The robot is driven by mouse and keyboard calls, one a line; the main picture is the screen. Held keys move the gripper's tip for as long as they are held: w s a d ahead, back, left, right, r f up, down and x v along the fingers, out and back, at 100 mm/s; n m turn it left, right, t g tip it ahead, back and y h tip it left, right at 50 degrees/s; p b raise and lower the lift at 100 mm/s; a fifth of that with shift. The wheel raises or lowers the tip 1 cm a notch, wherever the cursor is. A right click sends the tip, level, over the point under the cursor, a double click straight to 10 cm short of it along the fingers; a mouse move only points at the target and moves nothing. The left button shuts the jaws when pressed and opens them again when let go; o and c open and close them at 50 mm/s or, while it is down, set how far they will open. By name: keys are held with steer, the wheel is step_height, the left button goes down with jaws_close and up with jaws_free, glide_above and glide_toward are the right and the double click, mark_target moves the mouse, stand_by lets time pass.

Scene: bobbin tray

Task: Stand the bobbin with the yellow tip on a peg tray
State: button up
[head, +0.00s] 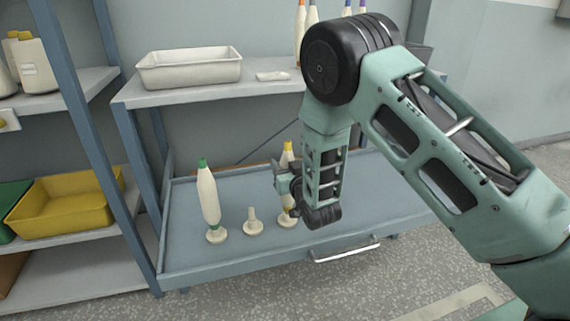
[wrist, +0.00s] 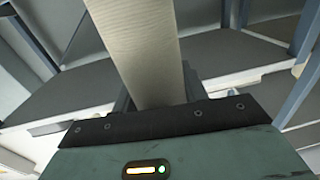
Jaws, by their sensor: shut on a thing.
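The yellow-tipped bobbin (head: 287,157) is cream and about upright over the right part of the blue-grey peg tray (head: 190,262). My gripper (head: 284,186) is shut on its middle, and the arm hides part of it. Its yellow foot shows low down, at a pale round peg base (head: 287,223); I cannot tell whether it is fully seated. In the wrist view the cream bobbin body (wrist: 143,50) rises between the fingers. An empty peg (head: 252,222) stands to its left. A green-tipped bobbin (head: 208,196) stands slightly tilted on a peg at the left.
A shelf (head: 205,91) above the tray carries a white bin (head: 190,68) and, behind my arm, several bobbins with orange, purple and blue tips (head: 313,17). A rack post (head: 85,130) and a yellow bin (head: 68,203) stand left.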

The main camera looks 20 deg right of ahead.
steer(key=shift+f+b, duration=0.5)
steer(key=shift+f, duration=0.15)
steer(key=o, duration=1.1)
steer(key=s+d, duration=0.1)
steer(key=s, duration=1.6)
steer(key=shift+s+d, duration=0.15)
steer(key=shift+d, duration=0.1)
